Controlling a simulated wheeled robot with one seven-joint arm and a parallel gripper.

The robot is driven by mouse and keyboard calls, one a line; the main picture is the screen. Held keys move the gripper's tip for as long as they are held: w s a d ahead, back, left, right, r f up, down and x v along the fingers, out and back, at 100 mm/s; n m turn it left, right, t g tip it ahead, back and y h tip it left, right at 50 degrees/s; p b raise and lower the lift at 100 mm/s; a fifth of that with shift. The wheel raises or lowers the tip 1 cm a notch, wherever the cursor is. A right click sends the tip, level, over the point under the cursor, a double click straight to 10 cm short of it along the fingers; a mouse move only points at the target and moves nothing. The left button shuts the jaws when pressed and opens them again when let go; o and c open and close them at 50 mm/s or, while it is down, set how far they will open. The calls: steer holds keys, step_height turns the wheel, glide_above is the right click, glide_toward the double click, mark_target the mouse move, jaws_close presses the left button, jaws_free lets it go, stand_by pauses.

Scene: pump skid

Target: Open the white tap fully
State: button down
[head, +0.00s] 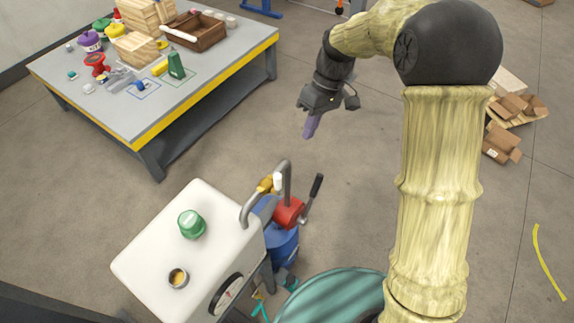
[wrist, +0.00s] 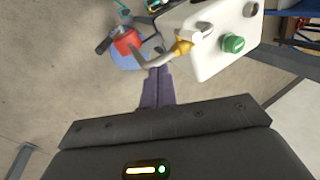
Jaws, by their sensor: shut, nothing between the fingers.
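The white tap (head: 277,182) is a small white handle on a brass body, beside a bent grey pipe at the right edge of a white tank (head: 150,262). In the wrist view the white tap (wrist: 196,37) shows small, beyond my fingertips and to the right. My gripper (head: 311,128) hangs above the floor, behind and to the right of the tap in the head view, clear of everything. Its purple fingers (wrist: 157,88) are shut and empty. The exact angle of the handle is hard to tell.
The tank carries a green cap (head: 191,224), a brass port (head: 178,278) and a gauge (head: 227,294). A red pump head (head: 289,211) with a black-gripped lever sits on a blue drum (head: 283,246). A cluttered table (head: 210,75) stands back left. Floor around my gripper is clear.

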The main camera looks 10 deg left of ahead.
mark_target(275, 183)
stand_by(0.3)
steer(key=s+a+f+p, duration=0.4)
steer(key=s+f+p, duration=0.1)
steer(key=f, duration=0.4)
steer(key=shift+s+a+f, duration=0.15)
steer(key=shift+s, duration=0.5)
